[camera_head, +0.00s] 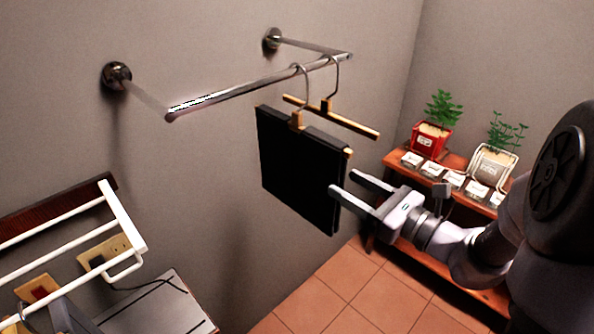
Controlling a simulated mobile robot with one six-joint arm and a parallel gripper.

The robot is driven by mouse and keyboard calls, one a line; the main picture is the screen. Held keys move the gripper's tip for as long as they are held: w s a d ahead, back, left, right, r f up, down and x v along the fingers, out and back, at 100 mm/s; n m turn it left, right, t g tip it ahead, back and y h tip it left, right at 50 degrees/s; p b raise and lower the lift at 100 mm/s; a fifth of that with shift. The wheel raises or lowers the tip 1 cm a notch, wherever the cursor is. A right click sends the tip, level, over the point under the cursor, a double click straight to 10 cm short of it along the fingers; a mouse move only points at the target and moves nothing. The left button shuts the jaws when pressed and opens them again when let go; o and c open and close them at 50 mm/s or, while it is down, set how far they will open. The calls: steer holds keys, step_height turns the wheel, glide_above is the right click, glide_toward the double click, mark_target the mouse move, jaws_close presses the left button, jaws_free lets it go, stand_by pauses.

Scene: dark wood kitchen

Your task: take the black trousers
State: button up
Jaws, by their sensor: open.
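The black trousers (300,170) hang folded over a wooden hanger (297,119), hooked on the metal wall rail (240,90). My gripper (342,184) comes in from the right, beside the lower right edge of the trousers. Its two fingers are apart, with nothing seen held between them. The fingertips appear close to the trousers' right edge; I cannot tell whether they touch. A second wooden hanger (345,121) hangs empty behind the trousers, nearer the rail's far end.
A wooden shelf (452,157) at right holds a red-potted plant (430,140), a pale-potted plant (493,165) and several small white blocks. A white rack (75,245) is at lower left. Tiled floor (365,295) is clear below the trousers.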

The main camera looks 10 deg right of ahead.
mark_target(323, 175)
steer(key=x, duration=0.4)
steer(key=b+x, duration=0.1)
steer(key=x, duration=0.2)
steer(key=shift+s+a+f, duration=0.2)
steer(key=shift+a+f, duration=0.1)
steer(key=shift+a, duration=0.1)
steer(key=shift+d, duration=0.1)
jaws_close()
stand_by(0.7)
